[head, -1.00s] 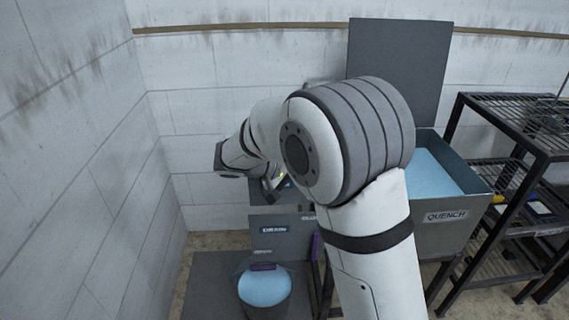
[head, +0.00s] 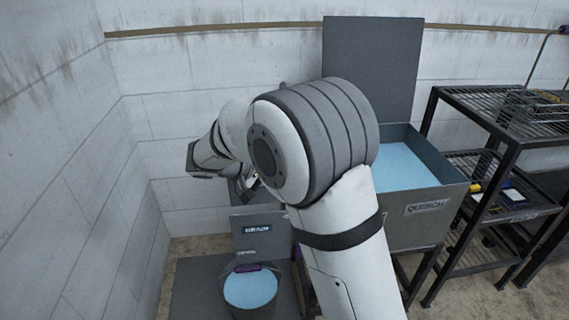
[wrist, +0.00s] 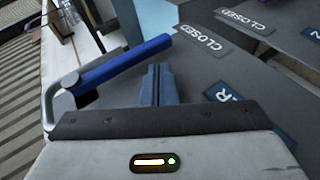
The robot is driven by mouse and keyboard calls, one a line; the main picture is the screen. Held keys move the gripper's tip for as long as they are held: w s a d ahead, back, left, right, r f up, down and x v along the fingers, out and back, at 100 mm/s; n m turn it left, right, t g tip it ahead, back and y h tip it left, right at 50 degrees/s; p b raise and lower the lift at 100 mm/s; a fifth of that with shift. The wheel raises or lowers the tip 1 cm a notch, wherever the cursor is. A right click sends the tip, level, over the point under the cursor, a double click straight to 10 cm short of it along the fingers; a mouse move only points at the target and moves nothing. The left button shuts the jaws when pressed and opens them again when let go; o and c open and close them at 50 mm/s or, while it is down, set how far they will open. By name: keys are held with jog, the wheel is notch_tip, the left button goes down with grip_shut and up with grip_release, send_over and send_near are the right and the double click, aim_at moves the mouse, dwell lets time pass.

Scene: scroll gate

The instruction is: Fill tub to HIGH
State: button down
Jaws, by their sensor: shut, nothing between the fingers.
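The grey tub marked QUENCH (head: 428,213) stands right of my arm in the head view, with light blue liquid (head: 402,166) in it. In the wrist view, a lever with a blue grip (wrist: 122,64) on a pale bent bracket lies just left of my gripper (wrist: 157,72). The fingers are shut and empty; I cannot tell whether they touch the lever. A grey panel with CLOSED labels (wrist: 219,90) lies beyond and right of the fingers. In the head view my gripper is mostly hidden behind my arm.
A dark bucket of blue liquid (head: 252,310) stands below a grey labelled panel (head: 262,241). A black wire rack (head: 505,140) stands right of the tub. A tall grey board (head: 372,65) rises behind it. A block wall (head: 60,150) closes the left side.

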jog(key=a+f+v, duration=0.1)
jog(key=f+v, duration=0.1)
jog(key=v, duration=0.9)
jog(key=s+d+r+g+y+p, duration=0.2)
jog(key=s+d+r+p, duration=0.15)
jog(key=d, duration=0.35)
jog(key=s+d+r+g+y+p, duration=0.2)
jog(key=s+d+r+y+p, duration=0.1)
jog(key=s+d, duration=0.3)
jog(key=s+d+r+m+t+y+p, duration=0.1)
jog(key=s+d+y+p, duration=0.5)
jog(key=s, duration=0.7)
jog(key=shift+d+r+m+t+p, duration=0.3)
jog(key=shift+d+r+m+p, duration=0.1)
jog(key=shift+d+r, duration=0.4)
